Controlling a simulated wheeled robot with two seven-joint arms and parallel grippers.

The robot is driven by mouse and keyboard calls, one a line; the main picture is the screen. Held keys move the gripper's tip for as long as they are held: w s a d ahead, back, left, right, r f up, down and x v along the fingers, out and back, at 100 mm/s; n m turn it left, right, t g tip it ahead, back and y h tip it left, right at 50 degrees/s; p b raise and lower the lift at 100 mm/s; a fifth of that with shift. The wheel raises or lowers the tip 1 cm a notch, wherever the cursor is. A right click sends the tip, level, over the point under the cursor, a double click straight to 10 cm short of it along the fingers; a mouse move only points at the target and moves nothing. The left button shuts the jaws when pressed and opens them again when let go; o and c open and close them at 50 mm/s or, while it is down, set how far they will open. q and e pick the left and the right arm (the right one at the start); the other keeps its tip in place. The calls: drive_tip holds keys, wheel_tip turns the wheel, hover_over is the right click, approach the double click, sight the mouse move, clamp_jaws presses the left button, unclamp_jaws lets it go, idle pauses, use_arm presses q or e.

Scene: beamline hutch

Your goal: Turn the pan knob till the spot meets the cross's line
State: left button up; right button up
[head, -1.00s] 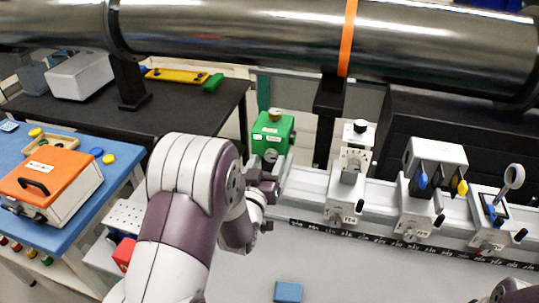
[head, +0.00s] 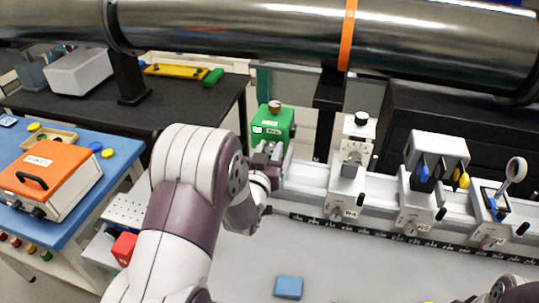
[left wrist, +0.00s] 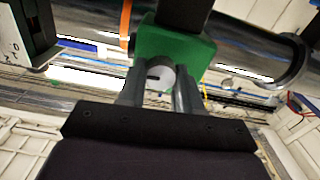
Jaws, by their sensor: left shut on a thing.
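The green box (head: 273,125), with a brass-coloured cap and white labels, stands at the left end of the white rail. My left gripper (head: 268,152) is at its lower front, and its fingers cover the knob there in the head view. In the left wrist view the pale round knob (left wrist: 160,77) with a short dark mark sits between the two fingers, below the green box (left wrist: 172,48). The left gripper is shut on this knob. I cannot make out a light spot or a cross in either view. My right gripper is not in view; only part of my right arm shows at bottom right.
White carriages (head: 347,178) with knobs stand along the rail to the right. A large steel pipe (head: 230,35) crosses above. A blue block (head: 288,287) lies on the pale surface below. An orange-topped case (head: 45,180) sits on the blue table at left.

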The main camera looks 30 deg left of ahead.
use_arm(q)
drive_tip(key=shift+r, duration=0.1)
drive_tip(key=o, duration=1)
drive_tip(key=shift+o, duration=0.2)
drive_tip(key=shift+s, duration=0.1)
drive_tip(key=v, duration=1.2)
drive_tip(key=shift+s+b, duration=0.25)
drive_tip(key=shift+b, duration=0.1)
